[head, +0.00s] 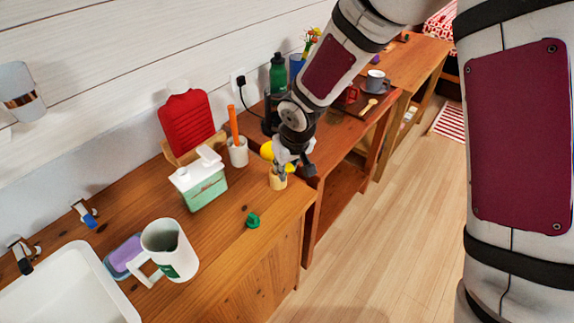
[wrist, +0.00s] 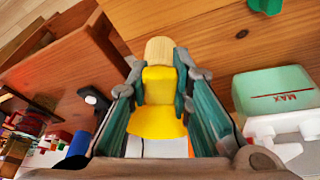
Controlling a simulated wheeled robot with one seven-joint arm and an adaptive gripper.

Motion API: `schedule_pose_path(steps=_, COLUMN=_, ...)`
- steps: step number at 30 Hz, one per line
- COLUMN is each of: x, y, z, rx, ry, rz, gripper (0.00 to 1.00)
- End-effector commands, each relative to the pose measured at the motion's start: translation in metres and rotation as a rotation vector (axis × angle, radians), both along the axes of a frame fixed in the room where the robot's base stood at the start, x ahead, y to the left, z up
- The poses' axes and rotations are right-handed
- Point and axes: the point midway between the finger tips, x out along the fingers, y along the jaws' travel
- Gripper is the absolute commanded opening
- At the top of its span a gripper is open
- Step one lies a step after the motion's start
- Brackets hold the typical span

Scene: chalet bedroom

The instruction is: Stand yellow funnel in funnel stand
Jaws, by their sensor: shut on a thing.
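The yellow funnel (wrist: 157,105) is between the two green fingers of my gripper (wrist: 160,72) in the wrist view, its wide end toward the camera. In the head view part of the funnel (head: 267,150) shows to the left of my gripper (head: 283,168), which hides the rest. The pale wooden funnel stand (head: 278,182) stands on the wooden counter directly below the gripper. In the wrist view the stand (wrist: 158,50) lines up with the funnel's narrow end. I cannot tell how deep the spout sits in it.
A white-lidded green box (head: 203,187) and a white cup with an orange stick (head: 237,152) stand left of the stand. A small green object (head: 253,220) lies nearer on the counter (head: 225,255). A white mug (head: 168,247) stands by the sink. The counter's right edge is close.

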Motion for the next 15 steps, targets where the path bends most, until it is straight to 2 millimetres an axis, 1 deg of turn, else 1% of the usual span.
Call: schedule_pose_path(steps=15, x=0.000, y=0.000, z=-0.015, rx=-0.001, ry=0.001, rz=0.001, gripper=0.00)
